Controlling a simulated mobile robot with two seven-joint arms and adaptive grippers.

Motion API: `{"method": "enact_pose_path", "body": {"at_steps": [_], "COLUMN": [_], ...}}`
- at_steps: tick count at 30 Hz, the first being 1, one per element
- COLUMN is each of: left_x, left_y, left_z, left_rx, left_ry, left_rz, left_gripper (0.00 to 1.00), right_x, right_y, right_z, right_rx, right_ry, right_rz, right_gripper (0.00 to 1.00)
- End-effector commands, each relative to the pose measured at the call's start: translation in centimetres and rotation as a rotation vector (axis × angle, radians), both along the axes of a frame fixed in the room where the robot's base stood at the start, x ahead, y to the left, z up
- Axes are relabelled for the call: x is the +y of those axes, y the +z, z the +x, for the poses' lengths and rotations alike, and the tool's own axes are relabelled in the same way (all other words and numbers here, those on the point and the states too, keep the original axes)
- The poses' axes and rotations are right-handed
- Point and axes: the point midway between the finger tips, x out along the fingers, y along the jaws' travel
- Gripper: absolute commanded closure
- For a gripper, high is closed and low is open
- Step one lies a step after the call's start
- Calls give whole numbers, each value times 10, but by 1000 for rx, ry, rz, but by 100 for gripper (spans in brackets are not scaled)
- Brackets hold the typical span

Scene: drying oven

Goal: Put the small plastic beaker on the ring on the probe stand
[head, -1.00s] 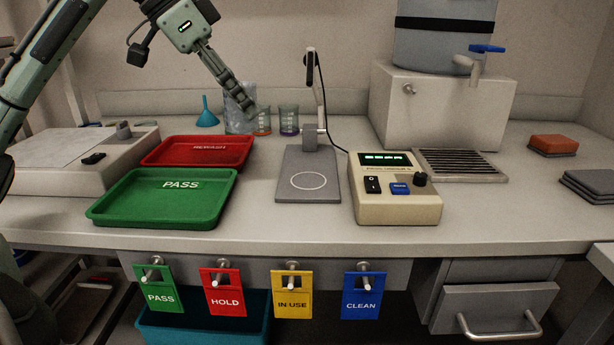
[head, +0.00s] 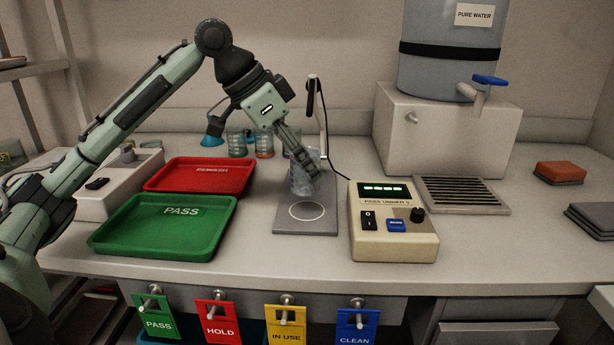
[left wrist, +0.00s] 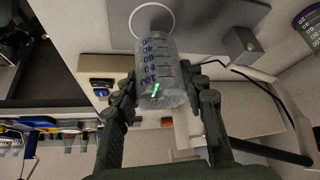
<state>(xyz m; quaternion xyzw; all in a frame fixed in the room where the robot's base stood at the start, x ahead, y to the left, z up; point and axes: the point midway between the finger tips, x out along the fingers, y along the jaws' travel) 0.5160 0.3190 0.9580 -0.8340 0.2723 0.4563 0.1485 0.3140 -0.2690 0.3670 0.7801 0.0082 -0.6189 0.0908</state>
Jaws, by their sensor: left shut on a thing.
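The clear plastic beaker (head: 303,182) with blue markings is held by my left gripper (head: 304,172). It hangs above the back part of the grey probe stand plate (head: 290,223), behind the white ring (head: 306,211) as the head view shows it. In the left wrist view the beaker (left wrist: 158,72) sits between the two fingers of the gripper (left wrist: 158,88), and the ring (left wrist: 136,25) shows partly behind its far end. The ring is bare. The gap between beaker and plate is hard to judge. My right gripper is not in view.
The probe arm (head: 320,110) rises behind the beaker. A meter box (head: 393,240) stands close on the right. Green (head: 120,243) and red (head: 158,182) trays lie on the left. Several beakers, one orange-marked (head: 264,146), and a blue funnel (head: 215,127) stand at the back.

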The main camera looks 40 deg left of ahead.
Motion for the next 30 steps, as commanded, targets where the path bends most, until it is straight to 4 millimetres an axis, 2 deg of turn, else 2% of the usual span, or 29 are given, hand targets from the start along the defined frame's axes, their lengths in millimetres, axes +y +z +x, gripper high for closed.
{"method": "enact_pose_path", "body": {"at_steps": [3,11,24,25,30], "left_x": [-2,-1,-2,-2,-2], "left_y": [-6,-40,-45,-45,-45], "left_z": [3,2,2,2,2], "left_rx": [1,2,-1,-1,-1], "left_ry": [1,2,1,1,1], "left_rz": [0,1,0,0,0], "left_gripper": [94,94,94,58,38], "right_x": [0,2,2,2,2], "right_y": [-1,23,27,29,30], "right_z": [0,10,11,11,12], "right_rx": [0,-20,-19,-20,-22], "right_ry": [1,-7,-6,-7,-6], "right_rz": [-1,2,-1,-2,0], "right_gripper": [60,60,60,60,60]}}
